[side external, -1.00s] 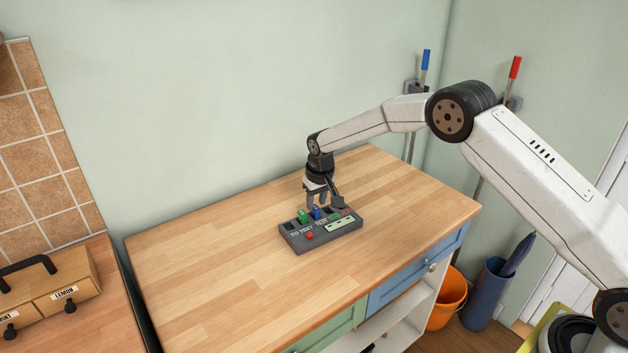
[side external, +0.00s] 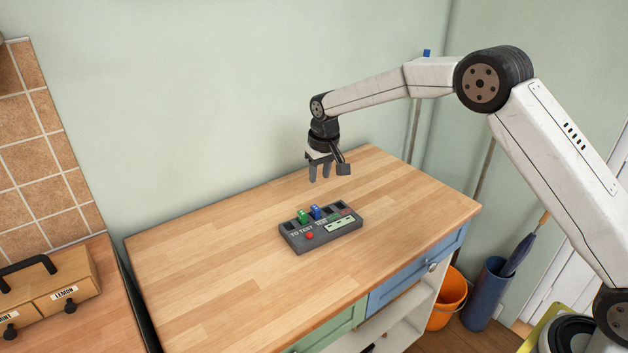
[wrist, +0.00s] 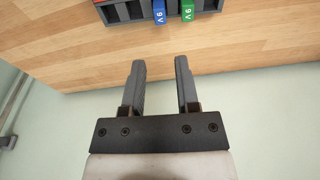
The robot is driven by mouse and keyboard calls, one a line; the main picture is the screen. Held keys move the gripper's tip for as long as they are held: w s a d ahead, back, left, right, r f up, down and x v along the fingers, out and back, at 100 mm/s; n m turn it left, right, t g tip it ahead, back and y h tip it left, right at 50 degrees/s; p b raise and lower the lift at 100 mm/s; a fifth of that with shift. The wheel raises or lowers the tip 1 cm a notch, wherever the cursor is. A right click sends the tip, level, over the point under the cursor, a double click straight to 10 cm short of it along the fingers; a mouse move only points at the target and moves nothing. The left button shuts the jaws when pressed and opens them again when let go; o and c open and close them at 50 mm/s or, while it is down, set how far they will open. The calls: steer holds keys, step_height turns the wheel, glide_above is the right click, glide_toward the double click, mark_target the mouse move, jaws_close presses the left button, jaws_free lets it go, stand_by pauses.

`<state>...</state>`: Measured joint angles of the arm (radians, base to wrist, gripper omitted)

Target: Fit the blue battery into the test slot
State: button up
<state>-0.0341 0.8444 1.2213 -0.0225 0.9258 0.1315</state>
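The blue battery (side external: 316,212) stands upright in the grey tester box (side external: 340,234), in the middle slot behind the "TEST" label. Its top shows above the box; I cannot tell how deep it sits. A green battery (side external: 304,216) stands in the slot just left of it, by the "TO TEST" label. In the wrist view the blue battery (wrist: 159,11) is left of the green one, at the top edge. My gripper (side external: 320,179) is above and behind the box, clear of both batteries. Its fingers (wrist: 160,68) are apart with nothing between them.
The box has other empty dark slots, a red button (side external: 309,236) and a pale display panel (side external: 338,224). The wooden worktop (side external: 210,270) around it is bare. A wall (side external: 230,100) stands behind the worktop. A drawer box (side external: 55,290) sits at the far left.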

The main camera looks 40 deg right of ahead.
steer(key=shift+s, duration=0.1)
stand_by(0.3)
steer(key=s+d+n, duration=0.1)
steer(key=s, duration=3)
steer(key=shift+s+d+f+t, duration=0.15)
steer(key=shift+s+d+t, duration=0.1)
steer(key=shift+d+t, duration=0.15)
